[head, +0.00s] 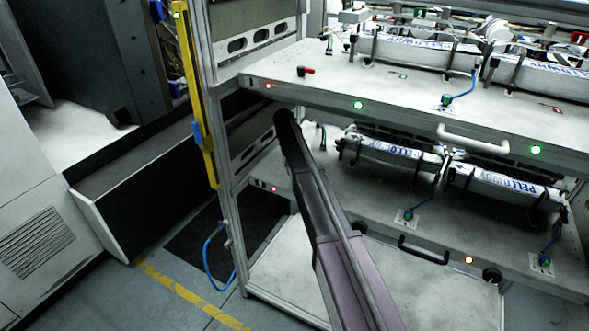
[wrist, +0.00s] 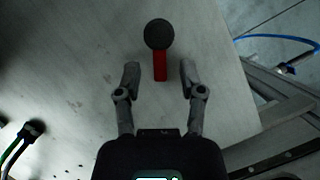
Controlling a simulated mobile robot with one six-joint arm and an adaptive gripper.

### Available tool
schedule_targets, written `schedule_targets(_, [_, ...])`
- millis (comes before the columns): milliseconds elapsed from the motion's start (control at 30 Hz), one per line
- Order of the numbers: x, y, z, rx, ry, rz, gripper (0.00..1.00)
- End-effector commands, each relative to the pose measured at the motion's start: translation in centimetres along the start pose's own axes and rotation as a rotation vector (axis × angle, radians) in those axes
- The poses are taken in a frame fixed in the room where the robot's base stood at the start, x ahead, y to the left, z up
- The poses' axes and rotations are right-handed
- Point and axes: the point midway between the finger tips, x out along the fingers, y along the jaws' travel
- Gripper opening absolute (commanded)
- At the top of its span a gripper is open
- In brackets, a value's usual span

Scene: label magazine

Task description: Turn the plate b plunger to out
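In the wrist view a plunger with a round black knob (wrist: 159,35) and a red lever (wrist: 160,68) stands on a pale plate (wrist: 90,50). The lever points down the picture. My gripper (wrist: 159,72) is open, its two fingertips on either side of the lever's end with a gap on both sides. In the head view a red and black plunger (head: 306,71) shows on the upper plate (head: 285,75), its red lever pointing right. My arm covers part of the lower plate (head: 280,178), and my fingers cannot be made out there.
White rolls (head: 415,50) and more rolls (head: 390,152) lie on the upper and lower plates. A white handle (head: 473,140) and a black handle (head: 424,251) stick out in front. A yellow post (head: 195,95) stands left. A cable connector (wrist: 33,128) shows at the wrist view's left.

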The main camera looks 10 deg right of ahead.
Motion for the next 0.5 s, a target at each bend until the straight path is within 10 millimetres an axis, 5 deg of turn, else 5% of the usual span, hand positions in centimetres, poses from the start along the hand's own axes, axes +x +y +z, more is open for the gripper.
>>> schedule_targets(500, [-0.05, 0.25, -0.05, 0.056, 0.0, -0.023, 0.51])
